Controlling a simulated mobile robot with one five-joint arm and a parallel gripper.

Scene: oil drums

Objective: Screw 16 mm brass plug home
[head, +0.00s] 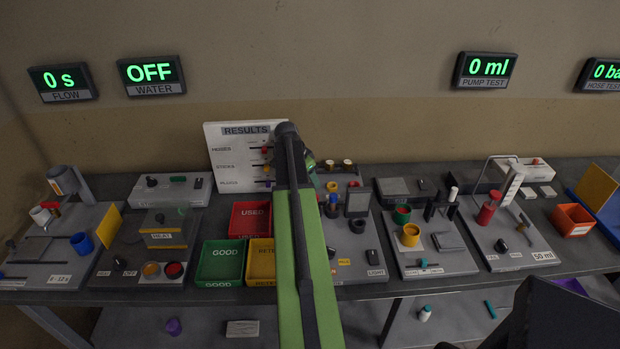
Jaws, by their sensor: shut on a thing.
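My green and black arm rises through the middle of the head view, and its far end hides the bench behind it. My gripper is hidden behind the arm, so its jaws and anything in them cannot be seen. Just right of the arm, small brass-coloured round pieces (347,162) stand on a grey block at the back of the bench. A short brass-coloured piece (332,186) stands nearer, above a blue cylinder. I cannot tell which of these, if any, is the 16 mm plug. The hole for it is not identifiable.
A white RESULTS board (228,160) stands behind the arm. Left of the arm are a red USED tray (236,232), a green GOOD tray (203,279) and a yellow tray (262,248). Crowded test stations fill both sides. An orange bin (573,219) stands at the right.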

